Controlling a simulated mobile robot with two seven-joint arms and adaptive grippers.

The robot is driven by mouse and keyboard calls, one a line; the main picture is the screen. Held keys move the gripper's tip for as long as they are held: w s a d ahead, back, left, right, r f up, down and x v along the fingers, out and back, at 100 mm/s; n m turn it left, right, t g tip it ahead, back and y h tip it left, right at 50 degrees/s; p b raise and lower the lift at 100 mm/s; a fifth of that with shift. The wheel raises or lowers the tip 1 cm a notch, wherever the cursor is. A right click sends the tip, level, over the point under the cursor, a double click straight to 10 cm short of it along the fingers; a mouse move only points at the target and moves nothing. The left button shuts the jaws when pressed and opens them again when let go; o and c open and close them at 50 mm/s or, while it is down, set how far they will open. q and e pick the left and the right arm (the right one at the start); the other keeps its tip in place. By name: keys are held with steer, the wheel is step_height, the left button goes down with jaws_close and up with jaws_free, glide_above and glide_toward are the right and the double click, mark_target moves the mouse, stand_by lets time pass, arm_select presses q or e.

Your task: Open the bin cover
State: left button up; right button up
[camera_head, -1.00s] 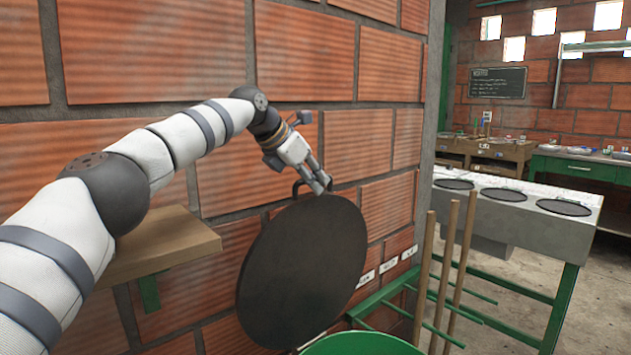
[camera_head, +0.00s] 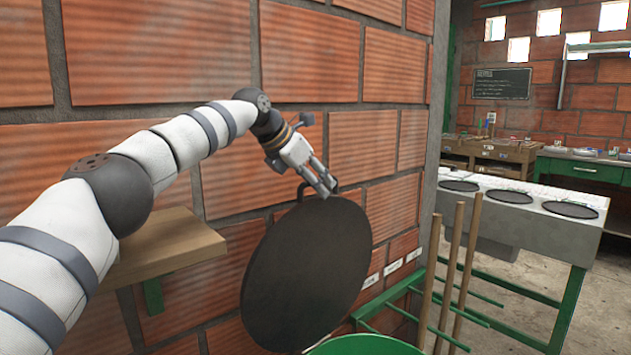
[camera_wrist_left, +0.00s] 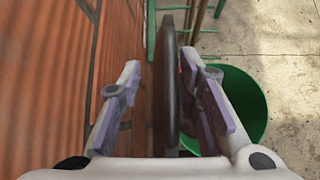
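The bin cover (camera_head: 305,275) is a dark round disc. It stands steeply tilted, nearly upright, by the brick wall, with its lower part beside the green bin (camera_head: 365,346). My left gripper (camera_head: 327,187) is at the cover's top edge, by a small dark loop handle. In the left wrist view the cover shows edge-on (camera_wrist_left: 169,90) between the two fingers, with a clear gap on the left and a smaller one on the right. The fingers are open. The bin's open top shows in the left wrist view (camera_wrist_left: 248,100). My right gripper is out of view.
A wooden wall shelf (camera_head: 165,248) sits below my left arm. A green rack (camera_head: 400,292) with wooden poles (camera_head: 447,275) stands right of the cover. A grey counter with dark round lids (camera_head: 520,215) is farther right, with open floor beyond.

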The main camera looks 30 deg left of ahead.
arm_select(q)
steer(key=v, duration=1.2)
